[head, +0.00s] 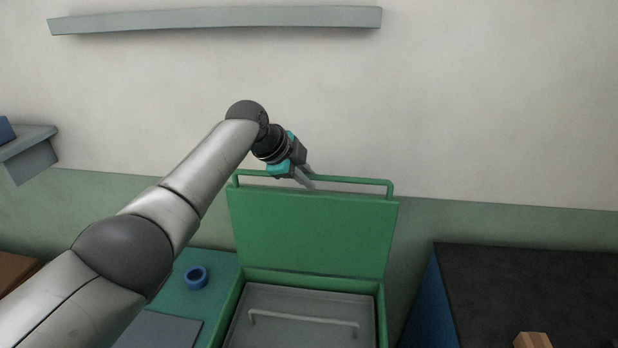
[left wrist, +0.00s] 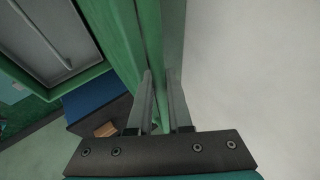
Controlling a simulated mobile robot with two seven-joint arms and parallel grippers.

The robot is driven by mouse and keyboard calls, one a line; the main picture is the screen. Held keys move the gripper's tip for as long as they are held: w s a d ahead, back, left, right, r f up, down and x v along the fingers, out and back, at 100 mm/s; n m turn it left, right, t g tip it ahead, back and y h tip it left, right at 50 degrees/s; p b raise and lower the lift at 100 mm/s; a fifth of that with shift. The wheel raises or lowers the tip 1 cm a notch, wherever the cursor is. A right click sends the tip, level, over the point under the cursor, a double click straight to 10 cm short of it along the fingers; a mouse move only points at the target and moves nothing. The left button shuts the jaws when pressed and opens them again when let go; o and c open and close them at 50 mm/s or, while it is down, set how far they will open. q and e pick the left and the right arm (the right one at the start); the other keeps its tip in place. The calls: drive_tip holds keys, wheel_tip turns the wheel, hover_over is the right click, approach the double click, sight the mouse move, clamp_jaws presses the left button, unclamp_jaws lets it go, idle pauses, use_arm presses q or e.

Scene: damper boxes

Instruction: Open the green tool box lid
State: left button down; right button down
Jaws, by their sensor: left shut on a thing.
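The green tool box (head: 381,312) stands with its lid (head: 310,232) raised about upright at the back. A green bar handle (head: 355,181) runs along the lid's top edge. Inside the box is a grey tray (head: 300,302) with a bar handle. In the left wrist view the two fingers (left wrist: 160,100) lie on either side of a green strip, and the lid (left wrist: 112,35) and the grey tray (left wrist: 50,40) also show. My right gripper is not in view.
A blue ring (head: 196,277) lies on the teal surface left of the box. A dark-topped blue box (head: 530,290) with a wooden block (head: 532,340) stands at the right. The wall is close behind the lid. A grey shelf (head: 215,18) is above.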

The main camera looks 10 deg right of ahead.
use_arm(q)
drive_tip(key=shift+f, duration=0.1)
drive_tip(key=c, duration=0.8)
unclamp_jaws()
drive_tip(key=shift+c, duration=0.2)
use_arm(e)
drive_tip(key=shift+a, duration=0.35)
use_arm(q)
drive_tip(key=shift+s+a, duration=0.1)
drive_tip(key=shift+s+a+r, duration=0.1)
drive_tip(key=shift+a+r, duration=0.15)
drive_tip(key=shift+r, duration=0.25)
drive_tip(key=b+v, duration=0.1)
drive_tip(key=v, duration=1.3)
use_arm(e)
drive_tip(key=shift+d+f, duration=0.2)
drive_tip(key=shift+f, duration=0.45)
use_arm(q)
drive_tip(key=shift+s+r, duration=0.1)
